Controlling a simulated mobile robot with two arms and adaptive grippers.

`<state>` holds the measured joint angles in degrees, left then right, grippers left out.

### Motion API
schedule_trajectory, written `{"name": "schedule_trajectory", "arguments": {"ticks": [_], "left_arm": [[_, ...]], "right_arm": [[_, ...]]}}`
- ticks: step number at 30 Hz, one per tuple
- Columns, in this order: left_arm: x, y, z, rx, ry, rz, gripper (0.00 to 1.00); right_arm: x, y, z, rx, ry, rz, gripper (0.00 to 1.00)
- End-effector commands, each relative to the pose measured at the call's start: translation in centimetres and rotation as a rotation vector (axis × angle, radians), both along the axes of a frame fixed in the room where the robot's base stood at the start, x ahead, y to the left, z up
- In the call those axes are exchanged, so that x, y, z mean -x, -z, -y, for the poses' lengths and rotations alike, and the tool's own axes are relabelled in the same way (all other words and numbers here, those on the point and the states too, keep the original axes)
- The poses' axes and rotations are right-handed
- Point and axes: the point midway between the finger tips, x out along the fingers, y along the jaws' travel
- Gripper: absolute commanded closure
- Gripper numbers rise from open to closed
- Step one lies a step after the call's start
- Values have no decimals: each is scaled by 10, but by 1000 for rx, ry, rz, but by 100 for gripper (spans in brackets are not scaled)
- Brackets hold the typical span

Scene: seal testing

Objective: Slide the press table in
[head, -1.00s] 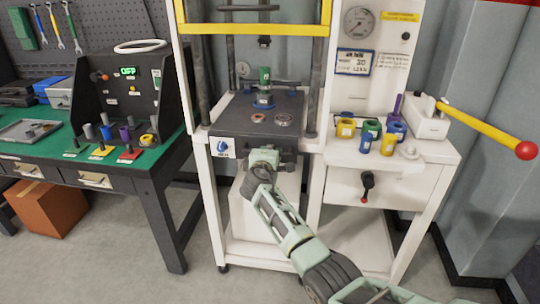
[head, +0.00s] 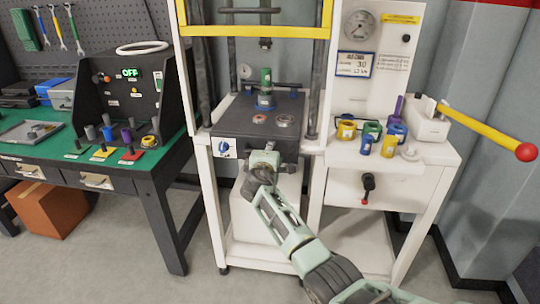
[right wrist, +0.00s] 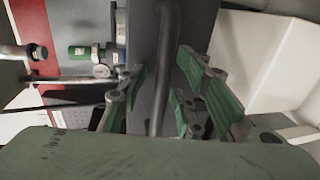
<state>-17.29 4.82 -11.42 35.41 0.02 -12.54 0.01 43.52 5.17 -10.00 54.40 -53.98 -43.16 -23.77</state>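The dark press table (head: 232,118) sits in the press frame, its front edge jutting out toward me. My right gripper (head: 264,157) is at the front of the table. In the right wrist view, the grey handle bar (right wrist: 164,80) runs between the spread, green-padded fingers of my right gripper (right wrist: 160,92). A gap shows beside the bar, and I see no firm grip. My left gripper is out of view.
The white press frame (head: 203,190) has posts on both sides of the table. At right, a side shelf holds several coloured cups (head: 347,128) and a yellow lever with a red knob (head: 526,152). At left is a green-topped bench (head: 62,146) with a black control box (head: 118,92).

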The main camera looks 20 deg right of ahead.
Motion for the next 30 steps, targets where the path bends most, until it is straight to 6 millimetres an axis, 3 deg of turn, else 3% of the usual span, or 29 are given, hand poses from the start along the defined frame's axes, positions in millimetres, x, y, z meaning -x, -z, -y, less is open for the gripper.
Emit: {"name": "schedule_trajectory", "arguments": {"ticks": [11, 30], "left_arm": [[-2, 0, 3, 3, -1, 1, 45], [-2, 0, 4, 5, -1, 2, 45]], "right_arm": [[19, -4, -14, -1, -2, 1, 69], [77, -18, -53, -1, -2, 1, 69]]}}
